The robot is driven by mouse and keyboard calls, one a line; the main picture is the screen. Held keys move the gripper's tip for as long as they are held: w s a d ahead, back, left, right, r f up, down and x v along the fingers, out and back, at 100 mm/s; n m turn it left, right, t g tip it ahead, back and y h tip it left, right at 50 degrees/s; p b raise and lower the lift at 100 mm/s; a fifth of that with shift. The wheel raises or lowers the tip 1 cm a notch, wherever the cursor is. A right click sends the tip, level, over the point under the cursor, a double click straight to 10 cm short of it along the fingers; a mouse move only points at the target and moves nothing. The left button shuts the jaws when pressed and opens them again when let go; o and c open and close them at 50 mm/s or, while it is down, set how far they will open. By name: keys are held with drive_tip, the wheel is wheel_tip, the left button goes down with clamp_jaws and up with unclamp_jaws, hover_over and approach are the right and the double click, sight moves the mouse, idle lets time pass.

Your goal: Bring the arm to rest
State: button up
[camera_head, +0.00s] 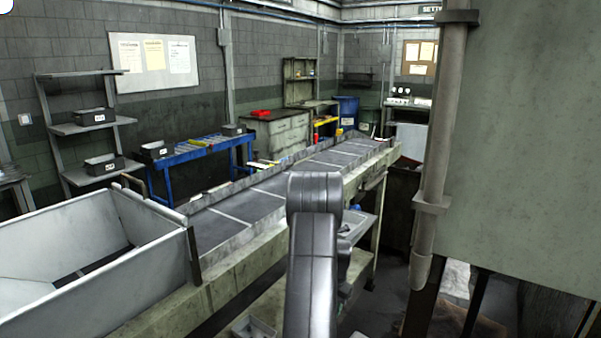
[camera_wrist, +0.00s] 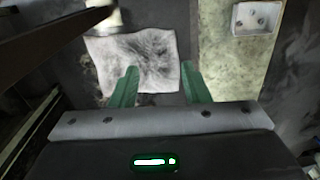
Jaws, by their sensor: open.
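My gripper (camera_wrist: 158,88) shows in the wrist view with its two green fingers spread apart and nothing between them. It points down over the dark floor, with a stained white cloth or sheet (camera_wrist: 140,52) below and beyond the fingers. In the head view my arm rises in the lower middle, in front of the conveyor, and the gripper itself is hidden there.
A long conveyor (camera_head: 250,205) with a metal hopper (camera_head: 90,265) runs behind my arm. A large grey-green machine panel (camera_head: 525,130) with a vertical pipe (camera_head: 440,140) stands close on the right.

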drive_tip(key=s+a+f+n+b, duration=0.2)
drive_tip(key=s+a+f, duration=0.1)
drive_tip(key=f, duration=0.4)
drive_tip(key=s+a+f+n+b, duration=0.1)
drive_tip(key=s+a+f+n, duration=0.2)
drive_tip(key=s+f, duration=0.3)
wheel_tip(320, 180, down, 2)
drive_tip(key=shift+s+a+f+b, duration=0.2)
drive_tip(key=shift+a+b, duration=0.15)
drive_tip(key=shift+a, duration=0.4)
drive_tip(key=shift+r, duration=0.1)
